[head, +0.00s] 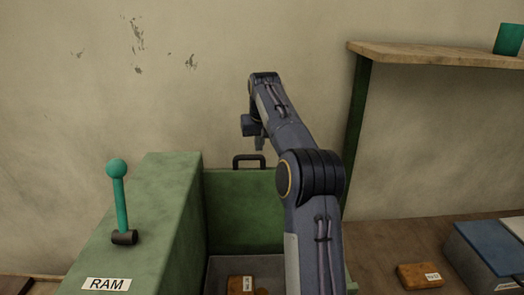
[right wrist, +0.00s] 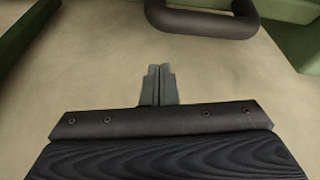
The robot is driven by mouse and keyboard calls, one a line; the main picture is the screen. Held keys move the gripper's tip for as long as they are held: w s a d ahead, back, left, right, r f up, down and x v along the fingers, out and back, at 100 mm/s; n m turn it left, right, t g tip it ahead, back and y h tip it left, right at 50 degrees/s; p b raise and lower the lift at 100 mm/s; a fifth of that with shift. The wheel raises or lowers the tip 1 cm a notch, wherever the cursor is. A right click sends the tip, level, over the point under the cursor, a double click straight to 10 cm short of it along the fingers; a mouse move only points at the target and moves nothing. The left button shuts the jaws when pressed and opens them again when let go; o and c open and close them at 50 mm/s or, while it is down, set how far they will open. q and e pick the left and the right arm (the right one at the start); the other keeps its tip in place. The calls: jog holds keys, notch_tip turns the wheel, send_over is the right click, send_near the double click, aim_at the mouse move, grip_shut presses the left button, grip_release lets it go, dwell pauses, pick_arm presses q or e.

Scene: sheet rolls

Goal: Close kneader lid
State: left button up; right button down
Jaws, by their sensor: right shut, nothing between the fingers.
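The green kneader lid (head: 245,205) stands upright at the back of the kneader, with a dark handle (head: 249,158) on its top edge. In the right wrist view the handle (right wrist: 200,24) is at the top, close beyond the fingertips and apart from them. My right gripper (head: 260,145) is above and behind the raised lid, just over the handle in the head view. Its fingers (right wrist: 157,72) are together and empty. The open kneader bin (head: 221,272) shows below the lid, with an orange-brown labelled block (head: 240,285) inside. My left gripper is not in view.
A green housing labelled RAM (head: 150,215) with a teal-knobbed lever (head: 119,195) stands left of the bin. At right are a wooden shelf (head: 440,55), another labelled block (head: 415,276) and a blue-topped box (head: 490,245). My right forearm covers the bin's right side.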

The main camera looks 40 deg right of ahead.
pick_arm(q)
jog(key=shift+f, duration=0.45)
pick_arm(e)
jog(key=s, duration=0.1)
jog(key=s+a, duration=0.2)
jog(key=shift+s+r, duration=0.2)
jog(key=shift+r, duration=0.05)
